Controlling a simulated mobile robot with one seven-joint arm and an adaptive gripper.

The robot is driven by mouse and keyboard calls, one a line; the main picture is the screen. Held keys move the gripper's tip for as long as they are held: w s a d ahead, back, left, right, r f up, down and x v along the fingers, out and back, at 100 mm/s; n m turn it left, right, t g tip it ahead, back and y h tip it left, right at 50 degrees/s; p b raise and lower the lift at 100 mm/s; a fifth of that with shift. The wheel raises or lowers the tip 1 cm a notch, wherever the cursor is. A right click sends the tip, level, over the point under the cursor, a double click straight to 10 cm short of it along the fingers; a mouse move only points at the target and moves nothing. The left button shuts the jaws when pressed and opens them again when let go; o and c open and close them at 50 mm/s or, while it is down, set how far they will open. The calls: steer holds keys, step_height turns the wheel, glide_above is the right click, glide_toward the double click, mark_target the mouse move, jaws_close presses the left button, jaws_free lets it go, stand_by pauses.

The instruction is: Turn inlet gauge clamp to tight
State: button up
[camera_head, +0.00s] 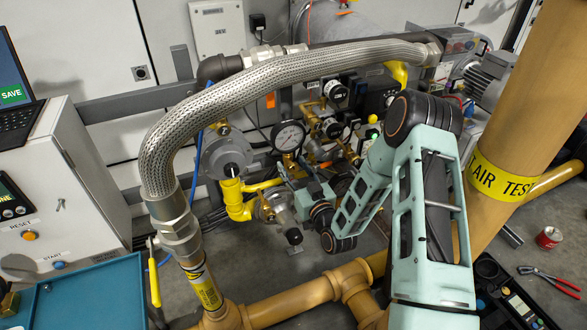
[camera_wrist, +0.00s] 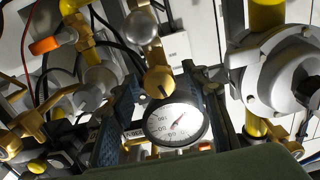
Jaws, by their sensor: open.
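The round white-faced gauge (camera_head: 288,136) stands above the yellow pipework in the head view. In the wrist view the gauge (camera_wrist: 176,125) shows between the two dark blue, textured fingers of my gripper (camera_wrist: 158,112). A brass fitting with a rounded end (camera_wrist: 158,82) adjoins the gauge rim there. I cannot tell for sure which part is the clamp, or its setting. My gripper (camera_head: 297,172) is open, just below and right of the gauge in the head view. Its fingertips are partly hidden, and I cannot see contact with anything.
A grey regulator (camera_head: 228,153) with yellow pipe stands close left of the gauge. A braided hose (camera_head: 270,85) arches over the assembly. Brass valves and small gauges (camera_head: 333,127) crowd the right side. A thick tan pipe (camera_head: 515,120) stands right of my arm.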

jaws_close()
steer(key=shift+m, duration=1.5)
steer(key=shift+f, duration=0.1)
jaws_free()
